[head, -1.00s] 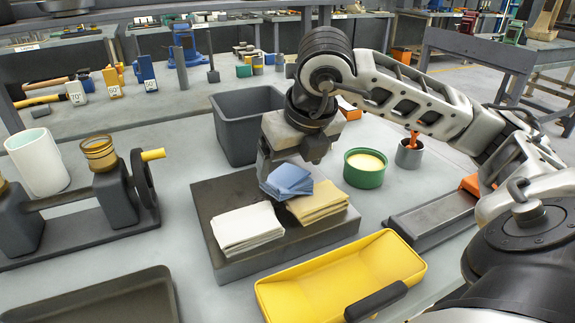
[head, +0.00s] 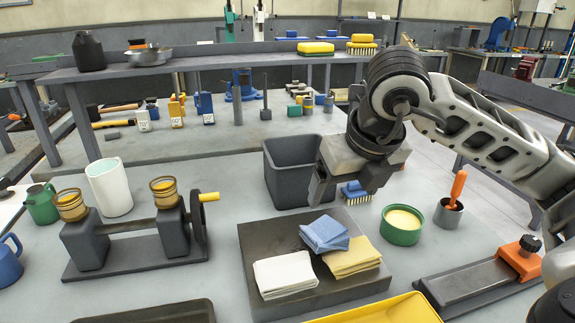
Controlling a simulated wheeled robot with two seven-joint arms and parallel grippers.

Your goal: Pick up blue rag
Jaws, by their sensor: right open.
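The blue rag (head: 325,234) is folded and lies on a dark flat block (head: 262,232). It lies at the back of the block, between and behind a white rag (head: 285,275) and a yellow rag (head: 351,258), and seems to overlap the yellow one's edge. My right gripper (head: 338,195) is open and empty, above and behind the blue rag and clear of it. My left gripper is not in view.
A grey bin (head: 290,160) stands behind the block. A green tin (head: 401,226) and a cup with an orange handle (head: 448,215) are to the right. A yellow tray (head: 385,312) is in front. A crank device (head: 170,235) is at left.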

